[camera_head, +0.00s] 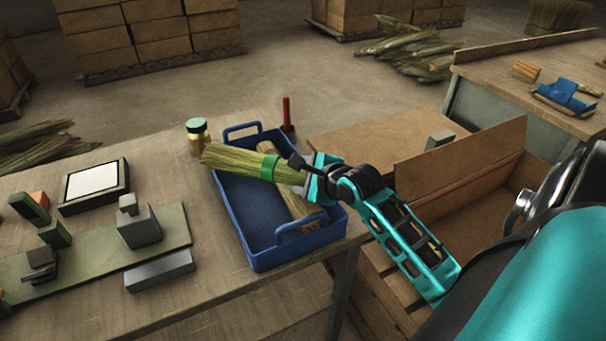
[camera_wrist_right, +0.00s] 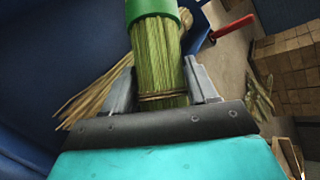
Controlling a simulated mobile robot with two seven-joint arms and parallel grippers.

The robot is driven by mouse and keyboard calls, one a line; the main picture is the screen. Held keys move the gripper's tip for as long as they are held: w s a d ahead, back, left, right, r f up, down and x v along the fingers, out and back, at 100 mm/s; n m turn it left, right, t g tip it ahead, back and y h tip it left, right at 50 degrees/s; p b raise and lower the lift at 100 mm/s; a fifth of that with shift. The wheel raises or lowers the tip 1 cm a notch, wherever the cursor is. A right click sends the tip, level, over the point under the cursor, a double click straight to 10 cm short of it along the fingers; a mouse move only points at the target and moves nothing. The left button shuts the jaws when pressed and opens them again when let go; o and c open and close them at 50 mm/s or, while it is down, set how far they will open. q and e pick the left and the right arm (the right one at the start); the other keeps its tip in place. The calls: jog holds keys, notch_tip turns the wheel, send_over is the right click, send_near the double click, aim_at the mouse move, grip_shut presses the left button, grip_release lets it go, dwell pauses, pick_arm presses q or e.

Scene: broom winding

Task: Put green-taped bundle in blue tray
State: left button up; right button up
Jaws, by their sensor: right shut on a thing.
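The green-taped bundle (camera_head: 240,163) is a sheaf of green-yellow straw with a bright green band. My right gripper (camera_head: 303,178) is shut on its right end, and the bundle lies slanted over the blue tray (camera_head: 262,226). In the right wrist view the straw (camera_wrist_right: 157,62) sits between the two fingers (camera_wrist_right: 160,88), with the green band just beyond them. Another, paler straw bundle (camera_head: 297,207) lies inside the tray, partly hidden by my gripper. I cannot tell whether the held bundle touches the tray's rim. My left gripper is not in view.
A jar with a green lid (camera_head: 196,136) stands at the tray's back left corner. A red-handled tool (camera_head: 286,113) stands behind the tray. A green fixture with metal blocks (camera_head: 139,227) is to the left. An open cardboard box (camera_head: 470,190) is to the right.

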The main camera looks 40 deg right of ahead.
jog(key=shift+f, duration=0.15)
jog(key=o, duration=0.9)
jog(key=shift+c, duration=0.2)
jog(key=d+v, duration=0.1)
jog(key=v, duration=1.1)
jog(key=shift+a, duration=0.45)
